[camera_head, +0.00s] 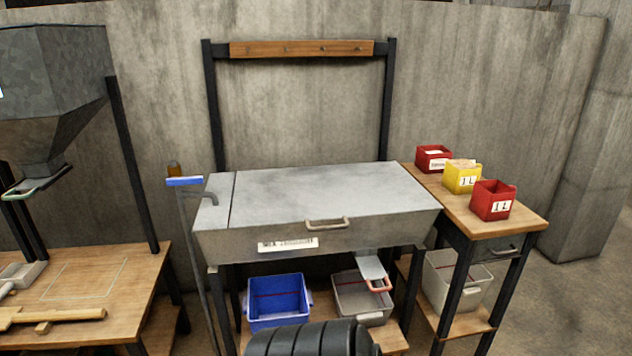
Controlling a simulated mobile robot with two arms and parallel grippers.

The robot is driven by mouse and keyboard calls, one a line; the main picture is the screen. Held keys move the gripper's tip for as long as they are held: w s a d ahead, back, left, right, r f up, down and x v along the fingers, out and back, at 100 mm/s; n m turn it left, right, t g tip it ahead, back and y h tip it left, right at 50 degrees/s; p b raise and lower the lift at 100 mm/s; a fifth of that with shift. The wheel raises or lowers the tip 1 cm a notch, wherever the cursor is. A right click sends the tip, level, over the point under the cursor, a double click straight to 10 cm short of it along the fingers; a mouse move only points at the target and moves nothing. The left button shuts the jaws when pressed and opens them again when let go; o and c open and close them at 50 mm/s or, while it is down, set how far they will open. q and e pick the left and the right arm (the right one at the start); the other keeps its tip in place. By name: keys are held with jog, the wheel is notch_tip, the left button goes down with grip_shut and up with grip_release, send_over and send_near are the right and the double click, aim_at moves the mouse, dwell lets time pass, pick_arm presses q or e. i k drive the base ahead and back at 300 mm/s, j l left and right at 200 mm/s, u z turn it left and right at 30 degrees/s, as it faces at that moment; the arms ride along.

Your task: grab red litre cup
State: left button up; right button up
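A red square cup (492,201) labelled "1 L" stands upright near the front of the wooden side table (528,224) at the right. A yellow cup (461,178) labelled "1 L" stands just behind it to the left, with something pale in its top. Another red container (433,158) stands farther back on the same table; its label is too small to read. Neither of my grippers can be made out in the head view, and nothing is touching the cups.
A metal box table with a closed lid (320,192) and front handle fills the middle. Below are a blue bin (279,302) and grey bins (362,300). A hopper (50,90) and wooden bench (125,280) stand left. A dark ribbed part, probably mine, shows bottom centre.

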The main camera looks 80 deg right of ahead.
aim_at(491, 199)
jog(key=z, duration=3.8)
jog(key=i+l, duration=0.15)
jog(key=l, duration=0.2)
jog(key=i+l, duration=0.15)
jog(key=l, duration=0.2)
jog(key=i+l, duration=0.15)
jog(key=l, duration=0.15)
jog(key=u, duration=0.05)
